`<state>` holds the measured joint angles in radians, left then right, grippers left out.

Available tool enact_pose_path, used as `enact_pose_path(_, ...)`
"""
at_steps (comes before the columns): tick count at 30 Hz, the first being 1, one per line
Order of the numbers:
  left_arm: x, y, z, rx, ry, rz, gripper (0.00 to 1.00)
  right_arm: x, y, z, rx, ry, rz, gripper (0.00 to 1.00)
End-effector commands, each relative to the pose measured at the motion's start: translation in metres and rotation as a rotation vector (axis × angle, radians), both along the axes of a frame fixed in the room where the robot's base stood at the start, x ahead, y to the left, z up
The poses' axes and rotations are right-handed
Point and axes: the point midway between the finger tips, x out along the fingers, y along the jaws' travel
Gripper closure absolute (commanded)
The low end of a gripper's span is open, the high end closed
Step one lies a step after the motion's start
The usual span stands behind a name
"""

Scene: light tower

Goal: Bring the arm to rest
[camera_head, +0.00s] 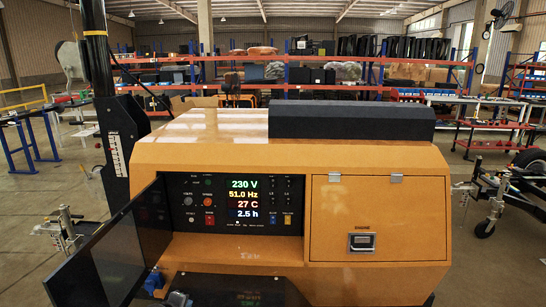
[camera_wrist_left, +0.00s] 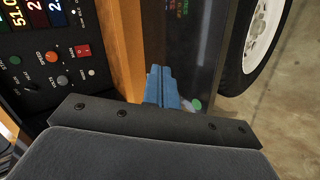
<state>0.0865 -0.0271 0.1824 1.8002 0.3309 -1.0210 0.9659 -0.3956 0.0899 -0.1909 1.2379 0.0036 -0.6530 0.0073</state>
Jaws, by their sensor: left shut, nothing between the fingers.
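My left gripper (camera_head: 155,281) shows as small blue fingers low in the head view, beside the open dark door (camera_head: 103,262) of the orange machine. In the left wrist view its blue fingers (camera_wrist_left: 162,88) are closed together with nothing between them. The orange machine (camera_head: 200,142) has a control panel (camera_head: 207,203) with a lit display (camera_head: 243,199) reading 230 V, 51.0 Hz, 27 C and 2.5 h. In the left wrist view the panel's knobs and red switch (camera_wrist_left: 82,51) lie to the left of the fingers, apart from them. My right gripper is not in view.
A dark mast (camera_head: 97,60) rises at the machine's left. A glossy dark surface (camera_head: 245,290) lies below the panel. A closed hatch (camera_head: 354,218) is to the right. In the wrist view a wheel (camera_wrist_left: 260,35) stands right of the fingers. Shelves (camera_head: 300,75) line the back.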

Motion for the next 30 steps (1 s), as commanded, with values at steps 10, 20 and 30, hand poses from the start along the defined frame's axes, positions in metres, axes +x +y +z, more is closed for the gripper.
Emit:
enact_pose_path(10, -0.157, -0.032, -0.032, 0.431, 0.152, -0.365, 1.00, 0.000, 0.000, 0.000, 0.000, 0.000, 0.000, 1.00)
enact_pose_path(20, -0.306, -0.060, -0.028, 0.743, 0.276, -0.751, 1.00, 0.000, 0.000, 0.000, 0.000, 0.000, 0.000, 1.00)
enact_pose_path(30, -0.388, -0.074, -0.012, 0.876, 0.334, -0.980, 1.00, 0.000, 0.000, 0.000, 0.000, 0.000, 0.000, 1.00)
